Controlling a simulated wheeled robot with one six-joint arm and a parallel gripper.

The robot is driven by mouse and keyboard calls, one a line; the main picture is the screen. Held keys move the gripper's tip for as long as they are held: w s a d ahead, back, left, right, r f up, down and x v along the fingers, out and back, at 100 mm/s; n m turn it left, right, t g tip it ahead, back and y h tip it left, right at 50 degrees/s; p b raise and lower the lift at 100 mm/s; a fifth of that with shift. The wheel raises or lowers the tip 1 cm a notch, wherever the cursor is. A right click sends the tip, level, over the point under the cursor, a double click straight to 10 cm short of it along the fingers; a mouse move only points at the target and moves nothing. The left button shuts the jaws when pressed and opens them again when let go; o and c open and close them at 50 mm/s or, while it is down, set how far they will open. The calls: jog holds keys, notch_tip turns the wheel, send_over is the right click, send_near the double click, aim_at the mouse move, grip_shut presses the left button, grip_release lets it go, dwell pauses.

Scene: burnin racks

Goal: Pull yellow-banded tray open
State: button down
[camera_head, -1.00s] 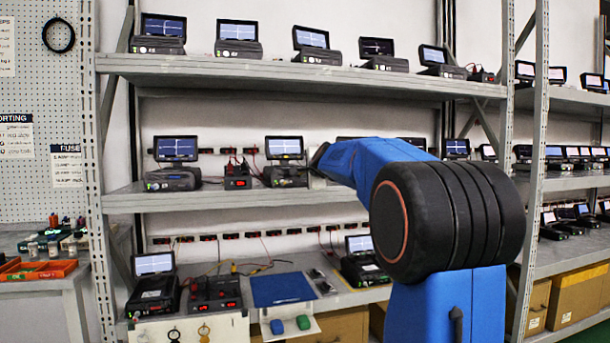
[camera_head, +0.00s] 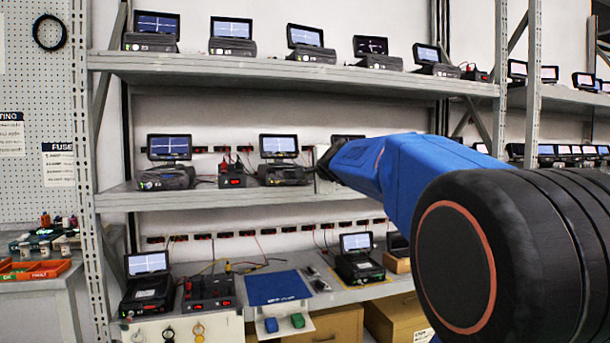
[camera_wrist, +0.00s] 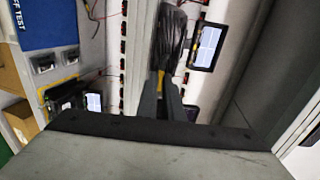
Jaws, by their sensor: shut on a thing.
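My gripper (camera_wrist: 160,95) shows in the wrist view as two dark fingers closed on a dark, ribbed piece (camera_wrist: 170,40) with a small yellow mark (camera_wrist: 160,82) between the fingertips. I take this piece to be part of the yellow-banded tray, but its full outline is not visible. In the head view my blue arm reaches to the middle shelf (camera_head: 150,200), and its far end stops beside a pale block right of a monitor unit (camera_head: 285,172). The fingers and the gripped piece are hidden there by the arm.
Monitor units line the top shelf (camera_head: 300,78) and middle shelf. On the lower bench are a blue mat (camera_head: 277,288), another monitor unit (camera_head: 358,262) and a black unit with red displays (camera_head: 208,292). Cardboard boxes (camera_head: 400,318) stand below. A rack upright (camera_head: 532,60) is at the right.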

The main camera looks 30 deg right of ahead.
jog(key=v, duration=0.2)
jog(key=shift+s+a+f, duration=0.1)
jog(key=shift+s+f, duration=0.1)
jog(key=shift+s, duration=0.15)
jog(key=c, duration=1.9)
grip_release()
jog(key=shift+s, duration=0.1)
jog(key=v, duration=1.7)
jog(key=shift+a, duration=0.1)
